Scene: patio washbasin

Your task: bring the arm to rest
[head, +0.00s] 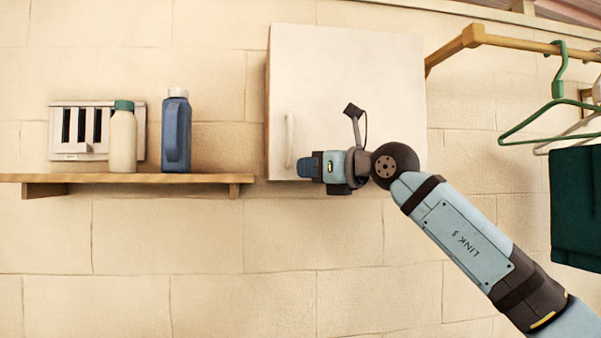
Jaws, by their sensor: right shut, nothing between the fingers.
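My right arm comes in from the lower right. Its gripper (310,167) is shut and empty, pointing left in front of the lower part of a white wall cabinet (345,85). The fingertips are near the cabinet's pale vertical handle (289,140); I cannot tell whether they touch it. The cabinet door looks closed. My left gripper is not in view.
A wooden shelf (215,179) on the left holds a cream bottle with a green cap (123,135) and a blue bottle (176,135).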

